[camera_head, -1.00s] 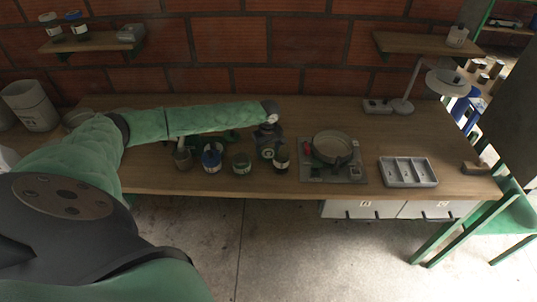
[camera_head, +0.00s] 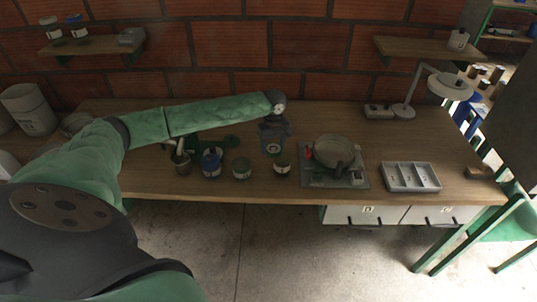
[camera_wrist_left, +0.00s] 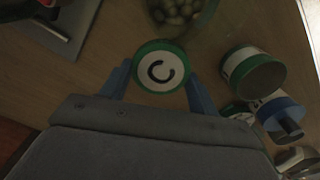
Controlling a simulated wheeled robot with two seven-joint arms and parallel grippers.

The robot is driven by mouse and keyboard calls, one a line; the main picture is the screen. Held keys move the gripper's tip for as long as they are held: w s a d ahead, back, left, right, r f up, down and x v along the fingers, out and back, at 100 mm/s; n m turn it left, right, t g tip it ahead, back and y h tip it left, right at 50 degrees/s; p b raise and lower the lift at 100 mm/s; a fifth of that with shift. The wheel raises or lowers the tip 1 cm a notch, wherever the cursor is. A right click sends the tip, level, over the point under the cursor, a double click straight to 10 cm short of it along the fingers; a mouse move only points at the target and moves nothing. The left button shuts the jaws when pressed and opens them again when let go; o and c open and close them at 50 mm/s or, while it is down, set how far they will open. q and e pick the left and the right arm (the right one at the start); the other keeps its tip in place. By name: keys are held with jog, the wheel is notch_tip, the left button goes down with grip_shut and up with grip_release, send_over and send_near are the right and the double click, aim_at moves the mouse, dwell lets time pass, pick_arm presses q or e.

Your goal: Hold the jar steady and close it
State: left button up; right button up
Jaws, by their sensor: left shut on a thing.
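A round lid-like thing (camera_wrist_left: 160,68) with a green rim and a white face marked "C" sits between the blue fingers of my left gripper (camera_wrist_left: 160,85) in the left wrist view. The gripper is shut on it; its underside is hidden. A clear jar (camera_wrist_left: 178,14) of round greenish pieces stands just beyond it, apart in that view, cut by the top edge; whether its top is bare I cannot tell. In the head view a small jar (camera_head: 282,167) stands at the bench's front, below my left gripper (camera_head: 273,147). My right gripper is not in view.
A pan (camera_head: 333,151) on a burner plate and a grey divided tray (camera_head: 411,176) are to the right.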

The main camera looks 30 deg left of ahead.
pick_arm(q)
jog(key=w+d+r+b, duration=0.3)
jog(key=w+d+r, duration=0.3)
jog(key=d, duration=0.2)
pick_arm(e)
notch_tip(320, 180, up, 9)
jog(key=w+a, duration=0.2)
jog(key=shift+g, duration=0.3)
